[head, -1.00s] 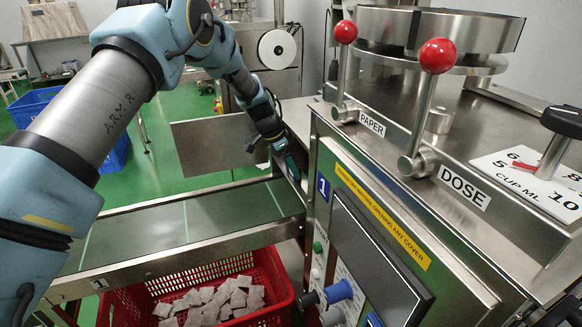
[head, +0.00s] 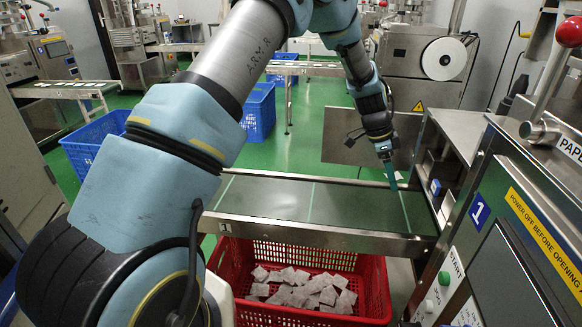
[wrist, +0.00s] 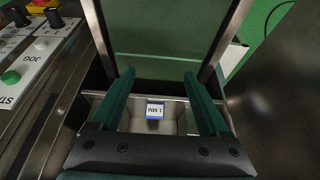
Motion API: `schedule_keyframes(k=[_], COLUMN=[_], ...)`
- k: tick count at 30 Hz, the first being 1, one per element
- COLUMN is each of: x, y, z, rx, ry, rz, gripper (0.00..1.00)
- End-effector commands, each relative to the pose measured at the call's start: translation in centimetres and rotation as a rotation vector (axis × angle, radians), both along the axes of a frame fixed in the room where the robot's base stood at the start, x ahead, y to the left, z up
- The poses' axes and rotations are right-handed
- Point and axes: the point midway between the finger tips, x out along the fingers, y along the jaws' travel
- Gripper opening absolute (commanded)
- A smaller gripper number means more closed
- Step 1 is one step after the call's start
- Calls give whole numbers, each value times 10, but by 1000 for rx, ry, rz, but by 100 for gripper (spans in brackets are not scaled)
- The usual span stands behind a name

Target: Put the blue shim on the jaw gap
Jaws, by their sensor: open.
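The blue shim appears to be a small blue block with a white "1 MM" label (wrist: 155,110). In the wrist view it lies in a metal recess (wrist: 174,125) at the end of the conveyor, seen between my fingers. A blue piece (head: 437,188) by the belt's machine end in the head view may be the same block. My gripper (wrist: 158,76) is open and empty, its two green fingers spread to either side of the block's position in the picture. In the head view my gripper (head: 391,183) points down over the right end of the belt. I cannot make out the jaw gap.
The green conveyor belt (head: 270,198) runs left from the machine. A red crate (head: 375,285) of teabags stands below it. The packing machine's front (head: 520,215), with buttons and a warning label, is close on the right. Blue crates (head: 258,112) stand behind on the green floor.

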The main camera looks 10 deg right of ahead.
Motion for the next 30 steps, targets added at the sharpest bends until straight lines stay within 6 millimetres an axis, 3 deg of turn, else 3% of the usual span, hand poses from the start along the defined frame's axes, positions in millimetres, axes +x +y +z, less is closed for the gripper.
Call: schedule_keyframes(k=[4, 8, 11, 14, 15, 18, 21, 25, 30], x=[7, 30, 45, 43, 38, 14, -17, -51, -71], y=[13, 75, 157, 245, 279, 356, 413, 456, 475], z=[6, 28, 53, 75, 83, 97, 106, 110, 110], rx=[12, 71, 136, 192, 208, 237, 250, 251, 250], ry=[-1, 6, 21, 41, 50, 76, 103, 133, 151], rz=[43, 243, 510, 812, 935, 1232, 1485, 1713, 1831], gripper=[78, 78, 78, 78, 78, 78, 78, 78, 78])
